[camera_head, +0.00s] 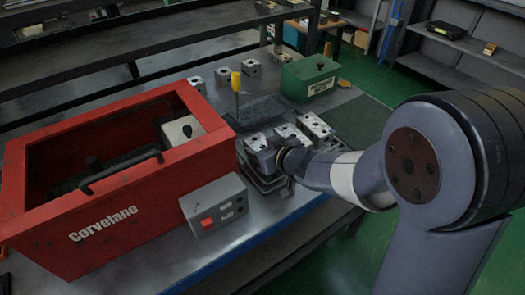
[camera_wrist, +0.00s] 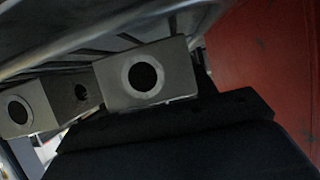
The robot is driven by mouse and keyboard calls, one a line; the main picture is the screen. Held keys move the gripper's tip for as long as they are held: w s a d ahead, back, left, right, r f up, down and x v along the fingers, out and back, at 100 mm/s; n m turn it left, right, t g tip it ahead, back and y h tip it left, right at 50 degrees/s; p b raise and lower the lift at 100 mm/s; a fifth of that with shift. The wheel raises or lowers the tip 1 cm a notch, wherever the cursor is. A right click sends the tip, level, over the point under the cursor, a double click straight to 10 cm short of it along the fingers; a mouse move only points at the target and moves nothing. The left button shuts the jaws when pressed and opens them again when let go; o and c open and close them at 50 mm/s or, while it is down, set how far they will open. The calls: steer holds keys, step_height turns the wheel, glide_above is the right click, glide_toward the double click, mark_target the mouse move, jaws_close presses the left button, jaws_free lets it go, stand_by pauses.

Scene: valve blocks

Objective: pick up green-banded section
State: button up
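Several grey metal valve blocks stand on a dark tray on the bench. The near-left one (camera_head: 258,143) is beside my gripper (camera_head: 284,158), with a middle block (camera_head: 289,133) and a right block (camera_head: 316,125) behind. No green band can be made out on any block. My wrist and arm hide part of the gripper and the tray. In the wrist view, a block with a round dark bore (camera_wrist: 145,75) is close ahead, and another (camera_wrist: 40,105) is to its left. My gripper's fingers cannot be made out clearly, nor whether they touch a block.
A red Corvelane machine (camera_head: 120,185) is left of the tray, with a grey button box (camera_head: 213,204) in front. A green box (camera_head: 310,77) and a yellow-handled tool (camera_head: 236,82) are behind. Loose blocks (camera_head: 250,67) sit farther back. Dark shelving (camera_head: 100,45) spans the back left.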

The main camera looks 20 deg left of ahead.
steer(key=c, duration=0.7)
